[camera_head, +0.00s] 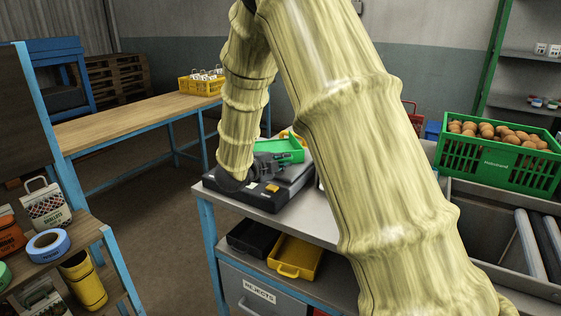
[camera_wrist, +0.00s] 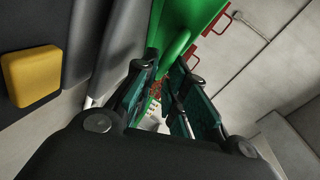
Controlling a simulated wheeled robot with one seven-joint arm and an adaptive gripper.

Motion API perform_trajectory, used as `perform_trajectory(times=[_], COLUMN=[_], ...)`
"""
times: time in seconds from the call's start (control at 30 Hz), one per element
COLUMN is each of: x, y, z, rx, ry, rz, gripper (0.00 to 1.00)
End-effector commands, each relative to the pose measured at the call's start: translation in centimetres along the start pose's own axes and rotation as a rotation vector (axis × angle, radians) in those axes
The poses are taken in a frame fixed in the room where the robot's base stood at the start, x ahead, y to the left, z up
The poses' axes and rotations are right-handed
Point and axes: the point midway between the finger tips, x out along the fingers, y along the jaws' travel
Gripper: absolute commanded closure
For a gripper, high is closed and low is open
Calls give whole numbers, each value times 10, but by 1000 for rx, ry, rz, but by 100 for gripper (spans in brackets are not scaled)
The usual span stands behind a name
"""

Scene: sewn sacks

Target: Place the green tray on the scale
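The green tray (camera_head: 281,149) is at the back of the dark scale (camera_head: 262,194), on the small blue-legged table. My gripper (camera_head: 279,163) is low over the scale, at the near side of the tray. In the wrist view, the gripper (camera_wrist: 168,62) shows a gap between its fingertips, and the tray's green wall (camera_wrist: 188,25) lies at the tips. The scale's yellow button (camera_wrist: 31,75) is at left there. My arm hides part of the scale and tray, so I cannot tell whether the tray rests fully on the plate.
A wooden table (camera_head: 130,112) with a yellow crate (camera_head: 203,84) is at back left. Black (camera_head: 253,237) and yellow (camera_head: 295,257) bins sit below the scale. A shelf with goods (camera_head: 60,255) is at front left.

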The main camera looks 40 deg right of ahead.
Motion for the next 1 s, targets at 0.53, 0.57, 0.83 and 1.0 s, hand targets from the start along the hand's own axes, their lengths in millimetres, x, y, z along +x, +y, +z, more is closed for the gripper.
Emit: perform_trajectory(times=[0.53, 0.57, 0.83, 1.0], x=[-10, -14, -62, -91], y=[-2, -2, -2, -2], z=[0, 0, 0, 0], rx=[0, 1, 2, 1], ry=[-1, -1, -1, -1], rz=[-1, -1, -2, -2], gripper=[69, 69, 69, 69])
